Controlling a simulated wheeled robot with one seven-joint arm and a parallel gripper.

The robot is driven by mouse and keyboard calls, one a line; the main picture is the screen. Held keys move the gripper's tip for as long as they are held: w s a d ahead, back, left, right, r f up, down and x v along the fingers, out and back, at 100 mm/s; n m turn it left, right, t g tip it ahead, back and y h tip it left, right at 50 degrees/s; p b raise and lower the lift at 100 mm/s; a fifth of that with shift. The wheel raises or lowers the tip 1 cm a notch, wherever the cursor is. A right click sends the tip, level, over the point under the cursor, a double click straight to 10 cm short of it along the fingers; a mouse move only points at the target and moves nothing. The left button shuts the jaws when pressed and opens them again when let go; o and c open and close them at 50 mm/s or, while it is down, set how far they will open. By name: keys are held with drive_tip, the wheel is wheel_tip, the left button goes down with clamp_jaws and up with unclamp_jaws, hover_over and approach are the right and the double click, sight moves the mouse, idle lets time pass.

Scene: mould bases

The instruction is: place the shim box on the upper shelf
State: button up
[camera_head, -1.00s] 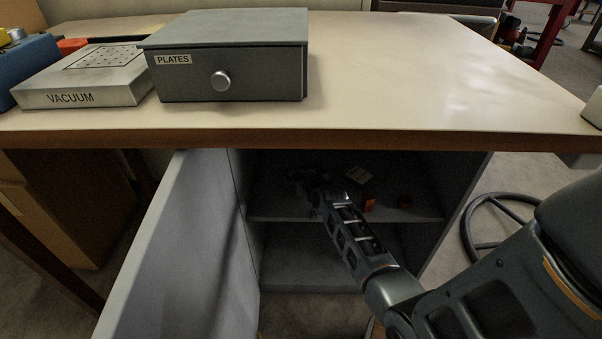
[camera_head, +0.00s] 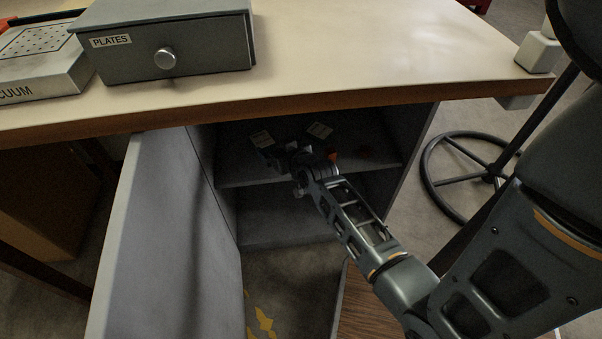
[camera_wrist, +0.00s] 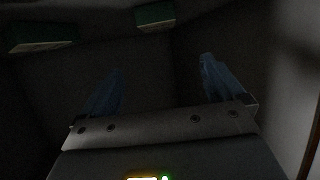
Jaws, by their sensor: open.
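Two small dark green boxes with pale faces lie on the upper shelf (camera_head: 235,180) of the open cabinet: a left box (camera_head: 262,139) and a right box (camera_head: 320,130). I cannot read their labels, so I cannot tell which is the shim box. Both also show at the top of the wrist view, one at left (camera_wrist: 42,38) and one nearer the middle (camera_wrist: 155,18). My gripper (camera_wrist: 162,75) is open, with nothing between its blue fingers. In the head view my gripper (camera_head: 283,158) is inside the cabinet, close to the left box; contact cannot be told.
The tabletop edge (camera_head: 300,107) overhangs the cabinet. The open door (camera_head: 150,230) stands at the left. A small orange item (camera_head: 333,157) is on the shelf behind my arm. The lower compartment (camera_head: 270,218) looks empty. A grey PLATES drawer box (camera_head: 170,45) stands on the table.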

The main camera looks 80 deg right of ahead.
drive_tip(key=s+a+r+n+t+y, duration=0.2)
drive_tip(key=s+a, duration=0.2)
drive_tip(key=a, duration=0.8)
drive_tip(key=s+a+r+n+t+y, duration=0.15)
drive_tip(key=s+a, duration=0.25)
drive_tip(key=a, duration=0.8)
drive_tip(key=s+a+r+n+t+y, duration=0.1)
drive_tip(key=s+a+r+n+y, duration=0.1)
drive_tip(key=s+a+r, duration=0.3)
drive_tip(key=s+a+r+n+y, duration=0.3)
drive_tip(key=s+a+r, duration=0.3)
drive_tip(key=r, duration=0.6)
drive_tip(key=shift+s+a+r+t+y, duration=0.15)
drive_tip(key=shift+s+a+t+y, duration=0.2)
drive_tip(key=shift+s+y, duration=0.25)
drive_tip(key=shift+n, duration=0.25)
